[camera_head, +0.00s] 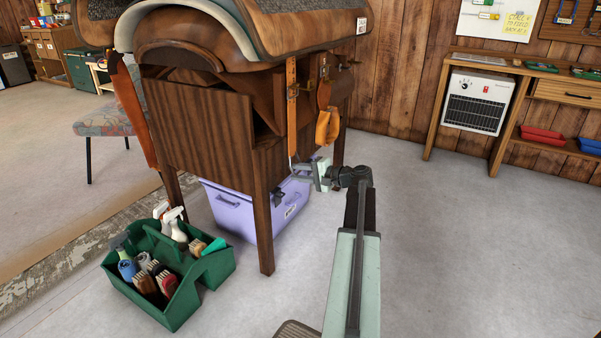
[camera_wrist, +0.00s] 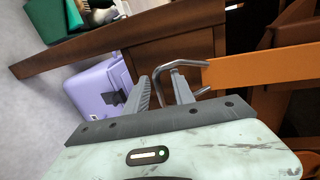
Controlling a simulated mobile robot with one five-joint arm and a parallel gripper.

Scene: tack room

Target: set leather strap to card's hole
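The orange leather strap (camera_head: 291,105) hangs from the saddle (camera_head: 250,30) on its wooden stand. In the wrist view the strap (camera_wrist: 262,68) runs in from the right and ends in a grey metal buckle frame (camera_wrist: 188,64). My gripper (camera_head: 303,171) is near the strap's lower end. In the wrist view my gripper (camera_wrist: 161,90) has its two fingers apart, close to the buckle; I cannot tell whether they touch it. A small white card (camera_head: 361,25) with print is on the saddle's right edge; its text is too small to read. The strap's holes cannot be made out.
The wooden stand (camera_head: 200,130) is close to my gripper. A lilac bin (camera_head: 232,208) sits under it, and a green caddy (camera_head: 178,300) with bottles and brushes is in front. A workbench (camera_head: 520,75) with a heater (camera_head: 477,100) is at right. The floor between is clear.

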